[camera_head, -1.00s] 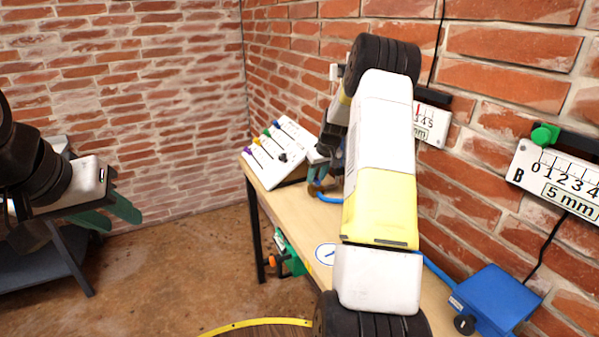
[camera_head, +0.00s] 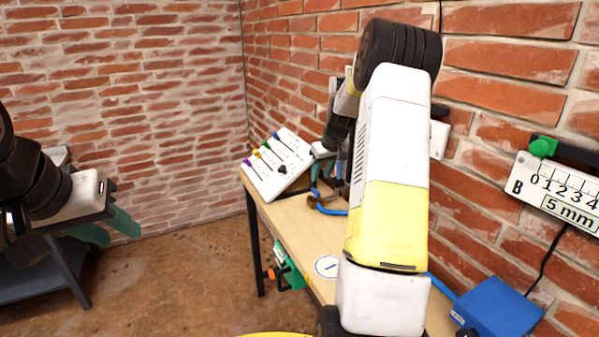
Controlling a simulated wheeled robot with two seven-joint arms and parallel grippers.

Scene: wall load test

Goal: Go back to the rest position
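My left gripper (camera_head: 108,226) is at the left edge, in front of the dark shelf, with dark green fingers. The fingers appear apart with nothing between them. My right arm reaches over the wooden table, and its white and yellow links cover much of the middle. My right gripper (camera_head: 322,181) shows partly behind that arm, just right of the white slider panel. Its greenish fingers point down toward the table near a blue cable. The finger gap is too small and too hidden to judge.
The wooden table (camera_head: 296,226) runs along the right brick wall. On it are the slider panel (camera_head: 277,164) with coloured knobs and a blue box (camera_head: 497,308). A gauge plate marked B (camera_head: 556,190) hangs on the wall. A dark shelf (camera_head: 40,277) stands left. Floor between is open.

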